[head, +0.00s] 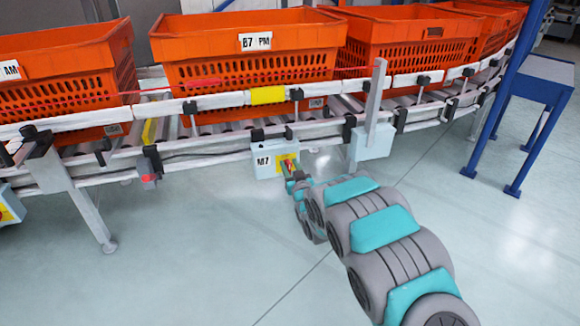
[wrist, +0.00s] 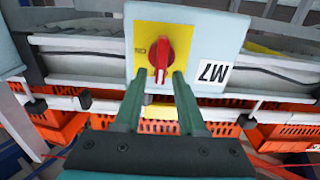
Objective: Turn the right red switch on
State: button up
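The right red switch (wrist: 161,55) is a red rotary knob on a yellow plate, on the light box marked M7 (head: 265,164). In the wrist view its grip bar runs roughly up and down the picture. My gripper (wrist: 158,78) is open, with its two green fingers pointing at the switch. The fingertips sit at the knob's lower end, one to each side; I cannot tell whether they touch it. In the head view my gripper (head: 292,170) is right at the box and hides the knob. Another switch box (head: 8,212) is partly visible at the far left.
Orange totes (head: 245,75) stand on the roller conveyor behind the box. White rails (head: 215,141) and a post box (head: 373,143) flank the M7 box. A blue stand (head: 535,85) is at the right. The floor in front is clear.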

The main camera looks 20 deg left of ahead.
grip_shut()
jog(key=shift+m+p, duration=0.3)
dwell(0.3)
jog(key=m+p, duration=0.2)
jog(key=m, duration=0.1)
jog(key=d+m+p, duration=0.1)
jog(key=m+p, duration=0.1)
jog(key=shift+w, duration=0.35)
jog(key=m, duration=0.4)
jog(key=f+m, duration=0.1)
jog(key=m, duration=0.3)
jog(key=f+m+p, duration=0.1)
jog(key=m, duration=0.3)
jog(key=shift+w+d, duration=0.4)
jog(key=shift+m, duration=0.3)
